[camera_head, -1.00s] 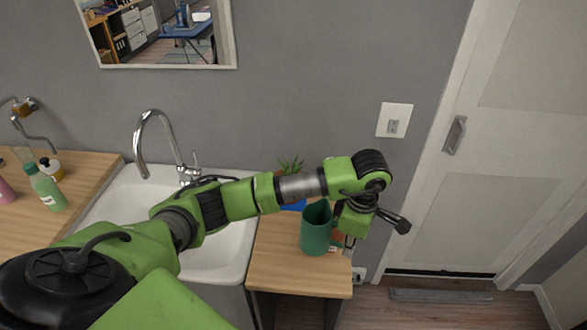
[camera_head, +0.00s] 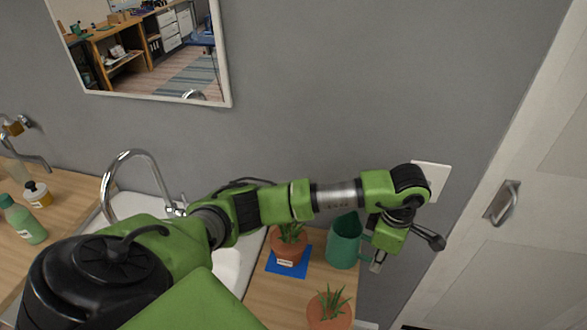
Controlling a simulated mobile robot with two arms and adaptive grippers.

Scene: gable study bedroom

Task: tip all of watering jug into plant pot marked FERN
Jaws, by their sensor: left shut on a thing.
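The green watering jug (camera_head: 342,246) is roughly upright over the right part of the wooden counter; I cannot tell how far it is above it. My left gripper (camera_head: 377,265) is shut on the jug at its handle side, on the right. What is inside the jug cannot be seen. A terracotta pot (camera_head: 288,249) with a spiky plant and a pale label stands on a blue mat (camera_head: 286,271), left of the jug. A second terracotta pot (camera_head: 329,315) with a plant stands nearer, at the counter's front. No label text is readable. My right gripper is not in view.
The sink (camera_head: 228,270) with its tall faucet (camera_head: 136,156) is left of the pots, partly behind my arm. Bottles (camera_head: 24,222) stand on the far-left counter. The wall with a white switch plate (camera_head: 433,178) is behind, and a door (camera_head: 530,210) is at the right.

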